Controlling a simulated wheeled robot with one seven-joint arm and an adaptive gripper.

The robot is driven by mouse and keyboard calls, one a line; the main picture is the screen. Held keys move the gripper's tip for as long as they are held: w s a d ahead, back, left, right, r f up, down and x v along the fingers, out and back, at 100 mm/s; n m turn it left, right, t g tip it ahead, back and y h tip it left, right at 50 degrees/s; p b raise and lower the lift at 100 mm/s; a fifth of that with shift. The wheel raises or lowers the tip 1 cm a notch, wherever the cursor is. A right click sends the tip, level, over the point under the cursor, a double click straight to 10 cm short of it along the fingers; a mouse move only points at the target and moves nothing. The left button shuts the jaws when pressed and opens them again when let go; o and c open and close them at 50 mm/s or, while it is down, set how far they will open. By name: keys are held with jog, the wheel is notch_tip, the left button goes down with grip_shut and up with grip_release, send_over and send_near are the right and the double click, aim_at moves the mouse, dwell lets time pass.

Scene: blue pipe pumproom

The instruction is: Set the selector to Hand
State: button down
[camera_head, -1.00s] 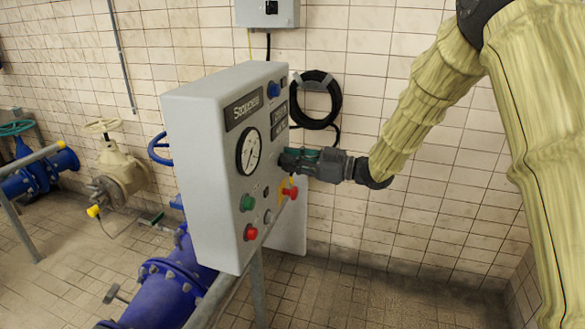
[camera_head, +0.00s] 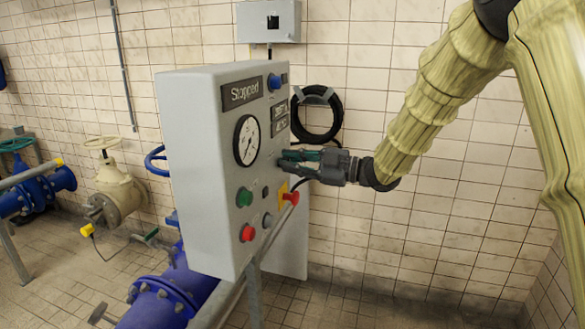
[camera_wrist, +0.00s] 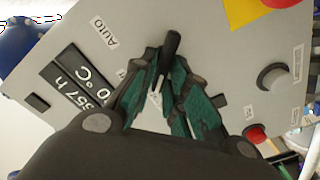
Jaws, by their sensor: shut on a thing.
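The grey control panel (camera_head: 200,170) faces right in the head view, with a "Stopped" display. The selector is a black knob (camera_wrist: 171,46) on the panel face in the wrist view. My gripper (camera_wrist: 166,62) has its green fingers shut on this knob. In the head view my gripper (camera_head: 284,161) reaches the panel from the right, and its fingers hide the selector. An "AUTO" label (camera_wrist: 104,36) shows left of the knob. Other label text is partly hidden by the fingers. I cannot tell which position the knob points to.
The panel also carries a pressure gauge (camera_head: 247,140), a blue lamp (camera_head: 274,82), a green button (camera_head: 244,197), a red button (camera_head: 247,233) and a red knob on yellow (camera_head: 291,197). A coiled black cable (camera_head: 317,113) hangs behind. Blue pipes (camera_head: 160,300) stand below left.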

dwell(0.4)
jog(key=c, duration=1.5)
grip_release()
jog(key=shift+d, duration=0.15)
jog(key=v, duration=1.1)
jog(key=shift+s+d, duration=0.15)
jog(key=shift+d, duration=0.15)
